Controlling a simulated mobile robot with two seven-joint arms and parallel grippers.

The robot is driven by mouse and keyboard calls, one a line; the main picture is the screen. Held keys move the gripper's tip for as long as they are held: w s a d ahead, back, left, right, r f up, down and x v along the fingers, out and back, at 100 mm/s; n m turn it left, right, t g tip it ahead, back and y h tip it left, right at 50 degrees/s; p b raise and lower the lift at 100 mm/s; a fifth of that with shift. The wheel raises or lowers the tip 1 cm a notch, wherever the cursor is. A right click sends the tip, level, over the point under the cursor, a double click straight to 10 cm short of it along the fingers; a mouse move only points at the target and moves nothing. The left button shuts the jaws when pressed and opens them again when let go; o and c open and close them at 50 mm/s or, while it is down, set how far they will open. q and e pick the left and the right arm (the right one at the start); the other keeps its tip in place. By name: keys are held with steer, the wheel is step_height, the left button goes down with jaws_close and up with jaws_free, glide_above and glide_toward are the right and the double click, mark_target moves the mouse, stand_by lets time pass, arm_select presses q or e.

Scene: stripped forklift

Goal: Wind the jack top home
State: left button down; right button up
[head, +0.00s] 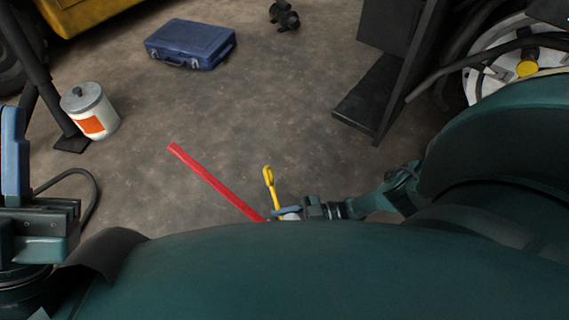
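A red bar (215,181) slants down to the right, its lower end passing behind my teal arm. A yellow piece with a looped end (269,178) stands just right of it. My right gripper (287,211) is at the foot of the yellow piece, by a small pale part, one bluish finger showing. I cannot tell whether it touches or grips anything. The jack body and its top are not clearly visible; my arm covers the area below. My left gripper (15,150) is at the left edge, partly cut off, one blue finger pointing up, away from the red bar.
A white bucket with a grey lid (91,112) stands at the left. A blue case (190,44) and a small dark object (284,15) lie at the back. A black upright frame (385,80) and a white wheel-like part (495,78) are at the right. The middle floor is clear.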

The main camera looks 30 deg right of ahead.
arm_select(q)
steer(key=shift+r, duration=0.1)
arm_select(e)
steer(key=shift+t, duration=0.3)
steer(key=shift+m+t+h+p, duration=0.3)
steer(key=shift+m+t, duration=0.1)
steer(key=shift+m, duration=0.1)
steer(key=m+t+h+p, duration=0.1)
steer(key=t, duration=0.1)
steer(key=m+t+h, duration=0.1)
steer(key=m+t, duration=0.1)
steer(key=shift+w+r+h+p, duration=0.1)
steer(key=shift+w+h+p, duration=0.1)
steer(key=shift+h+p, duration=0.2)
steer(key=shift+w+d+m+t+h+p, duration=0.1)
steer(key=shift+d+m+t+h+p, duration=0.05)
steer(key=shift+m+t+h+p, duration=0.4)
arm_select(q)
steer(key=shift+w+d+f+n+y, duration=0.1)
steer(key=shift+w+f+n+y, duration=0.1)
steer(key=shift+f+n+y, duration=1.1)
steer(key=shift+w+d+f+n+y, duration=0.1)
steer(key=shift+w+f+n+y, duration=0.1)
steer(key=shift+f+n+y, duration=1.05)
arm_select(e)
steer(key=shift+w+m+t+h, duration=0.1)
steer(key=shift+m+t+h, duration=0.45)
steer(key=shift+m+t, duration=0.1)
